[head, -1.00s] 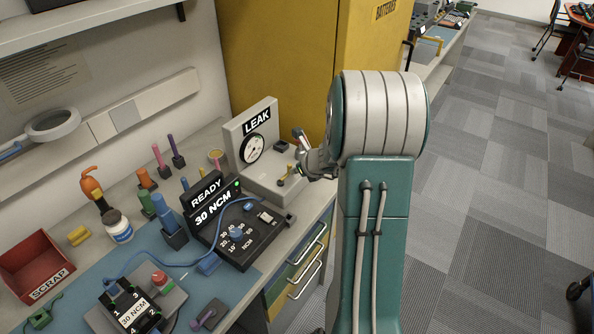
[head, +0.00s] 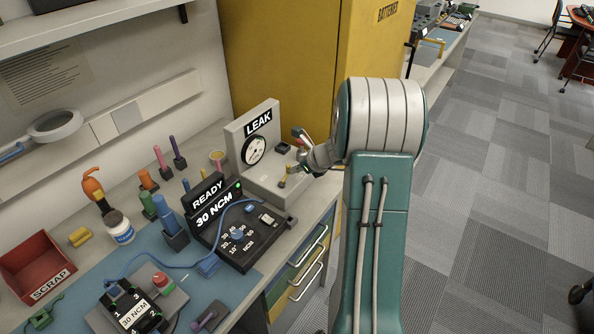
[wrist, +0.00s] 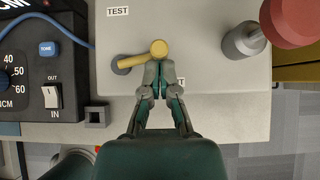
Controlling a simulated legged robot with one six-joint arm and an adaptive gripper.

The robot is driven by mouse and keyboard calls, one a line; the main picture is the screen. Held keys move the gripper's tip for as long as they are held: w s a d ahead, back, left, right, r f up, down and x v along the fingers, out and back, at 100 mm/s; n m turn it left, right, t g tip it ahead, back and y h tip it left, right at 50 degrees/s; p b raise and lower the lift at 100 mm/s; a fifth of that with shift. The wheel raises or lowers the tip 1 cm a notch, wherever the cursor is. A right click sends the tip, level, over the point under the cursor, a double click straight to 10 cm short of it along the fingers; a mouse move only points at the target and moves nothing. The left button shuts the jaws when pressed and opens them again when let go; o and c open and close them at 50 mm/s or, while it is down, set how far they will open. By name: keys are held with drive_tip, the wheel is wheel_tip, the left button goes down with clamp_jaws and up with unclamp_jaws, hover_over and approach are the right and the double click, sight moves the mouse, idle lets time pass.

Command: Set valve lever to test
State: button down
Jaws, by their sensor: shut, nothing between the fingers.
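The valve lever (wrist: 138,56) is a yellow rod with a round knob, on a dark round pivot on the light grey leak tester (wrist: 205,30). It points right and slightly up in the wrist view. The TEST label (wrist: 117,11) is above the pivot; a second label, ending in T, is partly hidden behind my fingers. My gripper (wrist: 158,70) is shut and empty, its tips right at the knob's lower side; contact is unclear. In the head view the lever (head: 286,179) stands on the tester's base, with my gripper (head: 304,164) beside it.
The READY 30 NCM box (head: 240,236) with its dial stands in front of the tester. A red knob (wrist: 295,20) on a grey shaft is at the wrist view's upper right. The yellow batteries cabinet (head: 290,60) rises behind. Open floor lies to the right.

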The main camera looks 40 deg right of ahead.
sight(284, 175)
drive_tip(key=w+n+g+y, duration=0.1)
drive_tip(key=n, duration=0.1)
drive_tip(key=w+n+g+y, duration=0.1)
drive_tip(key=n+y, duration=0.1)
drive_tip(key=n, duration=0.1)
drive_tip(key=shift+w+a+n+y, duration=0.15)
drive_tip(key=shift+n+y, duration=0.15)
drive_tip(key=n+g, duration=0.1)
drive_tip(key=w+n+g+y, duration=0.1)
drive_tip(key=n, duration=0.1)
drive_tip(key=shift+w+a+g+y, duration=0.15)
drive_tip(key=shift+a+g+y, duration=0.15)
drive_tip(key=shift+a, duration=0.1)
drive_tip(key=shift+w+a+n+g, duration=0.15)
drive_tip(key=shift+n+g, duration=0.15)
drive_tip(key=shift+n, duration=0.2)
drive_tip(key=shift+w+a+n+g, duration=0.1)
drive_tip(key=shift+n+g, duration=0.2)
drive_tip(key=shift+n, duration=0.2)
drive_tip(key=shift+s+a, duration=0.1)
drive_tip(key=shift+s+a, duration=0.25)
drive_tip(key=shift+s, duration=0.4)
drive_tip(key=shift+s, duration=0.1)
